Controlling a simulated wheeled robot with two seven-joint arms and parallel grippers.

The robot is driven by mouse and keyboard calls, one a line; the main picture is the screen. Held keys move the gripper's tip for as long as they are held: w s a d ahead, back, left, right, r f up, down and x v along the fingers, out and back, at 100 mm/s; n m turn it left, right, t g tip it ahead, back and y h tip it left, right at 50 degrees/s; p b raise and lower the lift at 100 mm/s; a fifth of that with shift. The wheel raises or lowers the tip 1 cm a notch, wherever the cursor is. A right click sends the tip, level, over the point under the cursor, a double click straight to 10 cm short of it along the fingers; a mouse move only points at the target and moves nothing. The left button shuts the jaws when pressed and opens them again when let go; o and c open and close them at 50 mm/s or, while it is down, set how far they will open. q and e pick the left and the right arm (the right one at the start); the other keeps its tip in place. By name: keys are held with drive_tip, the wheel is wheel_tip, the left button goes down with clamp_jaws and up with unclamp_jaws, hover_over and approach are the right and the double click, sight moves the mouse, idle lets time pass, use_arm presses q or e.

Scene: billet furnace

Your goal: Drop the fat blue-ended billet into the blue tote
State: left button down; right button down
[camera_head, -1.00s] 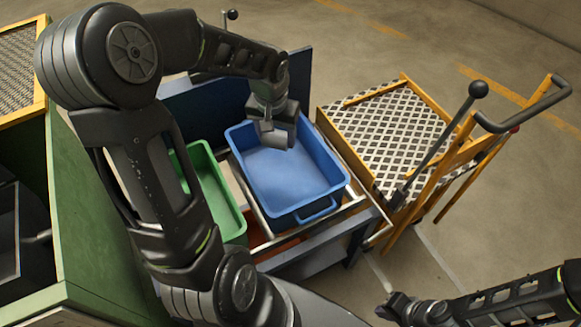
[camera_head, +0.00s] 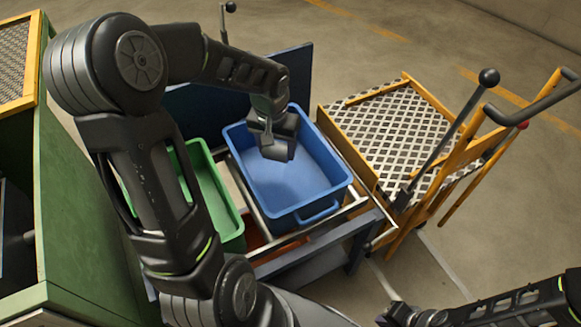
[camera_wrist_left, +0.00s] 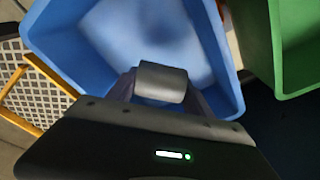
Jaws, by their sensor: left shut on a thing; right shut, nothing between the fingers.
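The blue tote (camera_head: 318,215) stands open on a rack, and its visible floor looks empty. My left gripper (camera_head: 276,135) is over the far part of the tote, shut on a short, thick grey billet (camera_head: 278,150). In the left wrist view the billet (camera_wrist_left: 162,82) lies crosswise between the fingers, with the blue tote (camera_wrist_left: 55,35) behind it. No blue end shows on it in either view. It appears to hang above the tote floor, but the exact height is hard to tell. My right gripper (camera_head: 392,312) is shut and empty at the bottom right.
A green tote (camera_head: 232,238) stands left of the blue one, partly hidden by my left arm. A blue panel (camera_head: 300,75) rises behind the totes. A yellow cart (camera_head: 390,125) with levers stands right. A green cabinet (camera_head: 75,220) is at left.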

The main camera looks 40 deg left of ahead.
use_arm(q)
drive_tip(key=c, duration=0.8)
unclamp_jaws()
drive_tip(key=o, duration=0.4)
drive_tip(key=shift+o, duration=0.2)
drive_tip(key=shift+s, duration=0.1)
drive_tip(key=shift+s+d+r+p, duration=0.1)
drive_tip(key=shift+r+p, duration=0.1)
drive_tip(key=shift+r, duration=1.1)
drive_tip(key=shift+s+r+p, duration=0.15)
drive_tip(key=shift+r, duration=1.15)
drive_tip(key=shift+s+d+r+p, duration=0.1)
drive_tip(key=shift+r+p, duration=0.1)
drive_tip(key=shift+r, duration=1.1)
